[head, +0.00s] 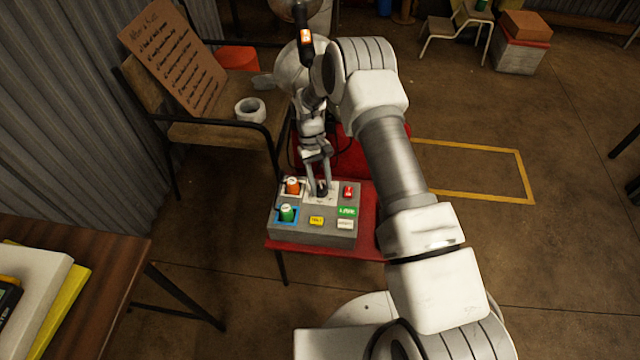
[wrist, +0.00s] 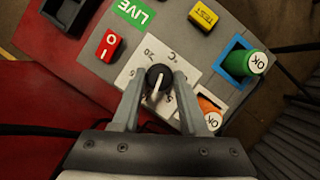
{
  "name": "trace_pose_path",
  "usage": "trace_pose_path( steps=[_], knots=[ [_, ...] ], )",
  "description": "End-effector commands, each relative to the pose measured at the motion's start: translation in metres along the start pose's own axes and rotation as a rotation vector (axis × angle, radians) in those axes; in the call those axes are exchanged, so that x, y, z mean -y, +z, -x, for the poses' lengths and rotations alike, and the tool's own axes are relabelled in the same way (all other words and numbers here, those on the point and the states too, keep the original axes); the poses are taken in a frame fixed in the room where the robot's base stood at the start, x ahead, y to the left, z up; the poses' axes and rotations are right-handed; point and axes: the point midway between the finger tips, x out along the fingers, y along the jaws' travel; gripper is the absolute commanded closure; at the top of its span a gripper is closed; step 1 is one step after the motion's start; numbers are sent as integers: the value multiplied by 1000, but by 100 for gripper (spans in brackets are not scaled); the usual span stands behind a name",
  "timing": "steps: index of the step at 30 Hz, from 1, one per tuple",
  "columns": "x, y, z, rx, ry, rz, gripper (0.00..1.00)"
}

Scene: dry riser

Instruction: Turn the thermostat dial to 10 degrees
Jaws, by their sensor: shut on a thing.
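The thermostat dial (wrist: 158,80) is a round black knob with a pale pointer line, on a white scale plate (wrist: 138,67) with printed numbers, of which 20 and a 5 can be made out. It sits on the top of a grey control box (head: 338,228). My gripper (wrist: 160,98) reaches down over the plate with one finger on each side of the dial and is shut on it. In the head view the dial (head: 321,188) is small and partly covered by my fingers. The pointer's exact reading is unclear.
Around the dial are an orange knob (head: 292,186), a green knob (head: 287,212), a red switch (wrist: 109,46), a green LIVE label (wrist: 134,12) and a yellow button (wrist: 203,17). The box stands on a red seat (head: 370,215). A chair with a sign (head: 175,60) stands behind left.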

Motion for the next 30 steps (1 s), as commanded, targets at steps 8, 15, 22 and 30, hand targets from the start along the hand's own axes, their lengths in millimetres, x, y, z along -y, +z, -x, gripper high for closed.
trace_pose_path(
  steps=[8, 15, 22, 30],
  knots=[
    [-1, 0, 0, -2, -69, -163, 100],
    [-1, 0, 1, -2, -99, -236, 100],
    [-2, 0, 0, -2, -107, -257, 100],
    [-2, 0, 0, -3, -107, -257, 100]
  ],
)
